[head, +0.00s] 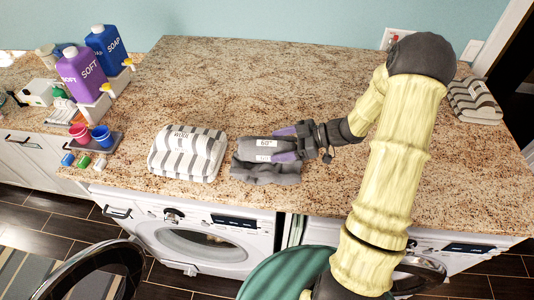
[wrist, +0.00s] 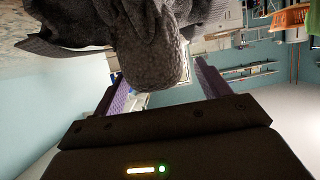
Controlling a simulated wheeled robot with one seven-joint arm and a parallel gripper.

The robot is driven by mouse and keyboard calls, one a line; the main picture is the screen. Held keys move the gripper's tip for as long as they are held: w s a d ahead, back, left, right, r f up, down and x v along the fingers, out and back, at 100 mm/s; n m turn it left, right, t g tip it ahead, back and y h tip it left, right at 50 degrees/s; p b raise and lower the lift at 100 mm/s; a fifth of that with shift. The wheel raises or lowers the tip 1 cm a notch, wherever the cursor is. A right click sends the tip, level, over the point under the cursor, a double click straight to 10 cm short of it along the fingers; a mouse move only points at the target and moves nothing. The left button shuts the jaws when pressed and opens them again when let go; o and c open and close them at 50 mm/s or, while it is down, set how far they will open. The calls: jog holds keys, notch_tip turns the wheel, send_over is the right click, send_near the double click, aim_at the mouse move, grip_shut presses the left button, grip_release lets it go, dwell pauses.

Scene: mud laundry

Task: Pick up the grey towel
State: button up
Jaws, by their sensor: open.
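The grey towel (head: 262,172) lies rolled or folded on the granite counter near its front edge, with a pale label on top. It also shows close up in the wrist view (wrist: 150,50), large, with part of it between the fingers. My gripper (head: 285,143) reaches in from the right, level with the counter, its purple fingers spread on either side of the towel's rolled part. In the wrist view my gripper (wrist: 165,85) is open, one finger left and one right of the towel. I cannot tell whether the fingers touch the cloth.
A striped towel (head: 187,153) lies just left of the grey one. Another striped towel (head: 474,100) is at the far right. Purple (head: 82,74) and blue (head: 108,47) soap bottles stand at the left. The counter (head: 250,80) behind the towels is clear. Washing machines (head: 205,240) are below.

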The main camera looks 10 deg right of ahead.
jog(key=shift+w+a+f, duration=0.15)
jog(key=shift+a+f, duration=0.05)
jog(key=shift+a, duration=0.25)
jog(key=c, duration=1.6)
